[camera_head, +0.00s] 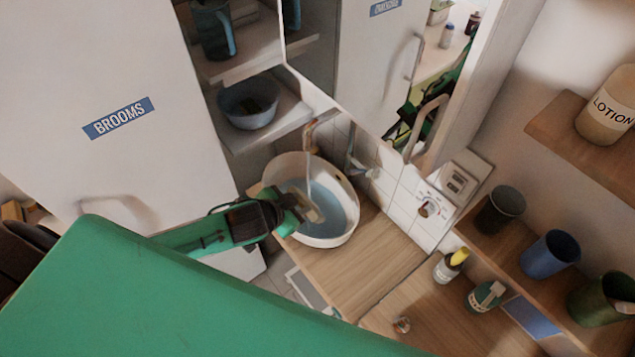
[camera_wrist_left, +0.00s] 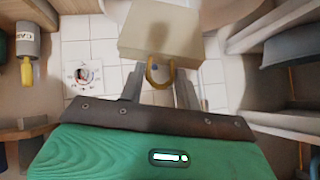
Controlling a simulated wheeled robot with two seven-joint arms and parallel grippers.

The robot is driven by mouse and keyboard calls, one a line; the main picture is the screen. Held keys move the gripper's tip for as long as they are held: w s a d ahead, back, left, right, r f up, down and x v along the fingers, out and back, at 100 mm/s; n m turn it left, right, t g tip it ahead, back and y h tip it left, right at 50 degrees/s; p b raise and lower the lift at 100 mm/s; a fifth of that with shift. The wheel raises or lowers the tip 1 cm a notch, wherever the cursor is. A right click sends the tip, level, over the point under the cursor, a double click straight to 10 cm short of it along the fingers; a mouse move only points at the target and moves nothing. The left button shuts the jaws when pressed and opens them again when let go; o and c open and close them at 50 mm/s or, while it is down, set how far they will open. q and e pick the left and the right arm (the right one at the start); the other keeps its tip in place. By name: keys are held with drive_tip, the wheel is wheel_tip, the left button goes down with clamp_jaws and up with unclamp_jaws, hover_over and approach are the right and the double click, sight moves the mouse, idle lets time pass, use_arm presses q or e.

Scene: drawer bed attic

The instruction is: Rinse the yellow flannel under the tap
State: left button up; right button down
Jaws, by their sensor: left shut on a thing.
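The basin (camera_head: 329,238) is white, oval and holds bluish water. The tap (camera_head: 318,120) stands behind it, and a thin stream of water (camera_head: 308,165) falls from it into the basin. My left gripper (camera_head: 303,207) reaches over the basin's left rim, its fingers close to the stream. It is shut on a pale, beige-yellow piece (camera_head: 313,214), which looks like the flannel. In the left wrist view a pale beige block-like flannel (camera_wrist_left: 160,32) covers the fingertips. I cannot tell whether the stream hits it. My right gripper is out of view.
A wooden counter (camera_head: 365,262) runs right of the basin. A bottle with a yellow top (camera_head: 446,268) and a green container (camera_head: 484,296) stand there. Cups line the right shelf (camera_head: 520,275). A white cupboard marked BROOMS (camera_head: 110,165) is at the left. A mirror (camera_head: 375,75) hangs behind.

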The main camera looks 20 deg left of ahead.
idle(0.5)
use_arm(q)
drive_tip(key=d+v, duration=0.1)
drive_tip(key=v, duration=0.5)
drive_tip(key=shift+s, duration=0.3)
drive_tip(key=shift+d, duration=0.15)
